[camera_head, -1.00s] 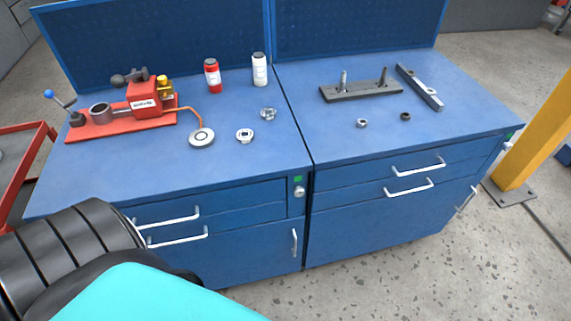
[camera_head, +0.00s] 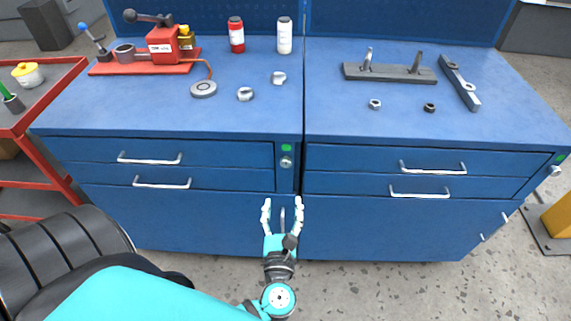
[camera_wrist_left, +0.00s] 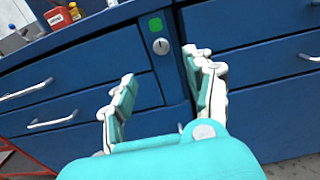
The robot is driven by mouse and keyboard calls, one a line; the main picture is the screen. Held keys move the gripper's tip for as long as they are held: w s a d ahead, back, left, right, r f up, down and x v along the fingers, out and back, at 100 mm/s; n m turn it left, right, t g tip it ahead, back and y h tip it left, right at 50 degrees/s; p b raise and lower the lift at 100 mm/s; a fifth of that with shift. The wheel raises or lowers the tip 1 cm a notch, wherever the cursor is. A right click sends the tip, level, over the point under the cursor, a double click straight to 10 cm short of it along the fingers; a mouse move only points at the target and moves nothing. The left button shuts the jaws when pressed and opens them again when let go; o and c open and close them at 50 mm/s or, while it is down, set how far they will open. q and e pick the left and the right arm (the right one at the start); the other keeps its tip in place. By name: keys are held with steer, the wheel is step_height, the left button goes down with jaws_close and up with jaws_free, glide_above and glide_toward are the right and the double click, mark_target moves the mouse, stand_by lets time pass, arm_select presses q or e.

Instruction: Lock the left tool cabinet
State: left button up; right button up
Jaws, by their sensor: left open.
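The left tool cabinet (camera_head: 215,219) is blue, with two drawers and a door below, all looking closed. Its silver lock knob (camera_head: 286,162) sits on a narrow panel at the cabinet's right edge, under a green indicator (camera_head: 286,148). The knob (camera_wrist_left: 160,46) and green indicator (camera_wrist_left: 155,25) also show in the left wrist view, ahead of the fingers. My left gripper (camera_head: 283,203) is open and empty, below the knob in the head view and apart from it. Its spread fingers (camera_wrist_left: 160,80) show in the left wrist view. My right gripper is not in view.
The right cabinet (camera_head: 400,230) stands beside it, with its own green indicator (camera_head: 560,159) and knob (camera_head: 555,171). A red press tool (camera_head: 163,45), bottles and small parts stand on the worktop. A red cart (camera_head: 45,110) is at the left. Speckled floor lies in front.

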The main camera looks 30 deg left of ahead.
mark_target(286, 164)
arm_select(q)
steer(key=p+x, duration=0.2)
steer(key=x, duration=1.1)
steer(key=shift+w, duration=0.2)
steer(key=shift+w+a, duration=0.2)
steer(key=shift+w, duration=0.2)
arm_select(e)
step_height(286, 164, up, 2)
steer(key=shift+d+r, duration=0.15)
arm_select(q)
jaws_close()
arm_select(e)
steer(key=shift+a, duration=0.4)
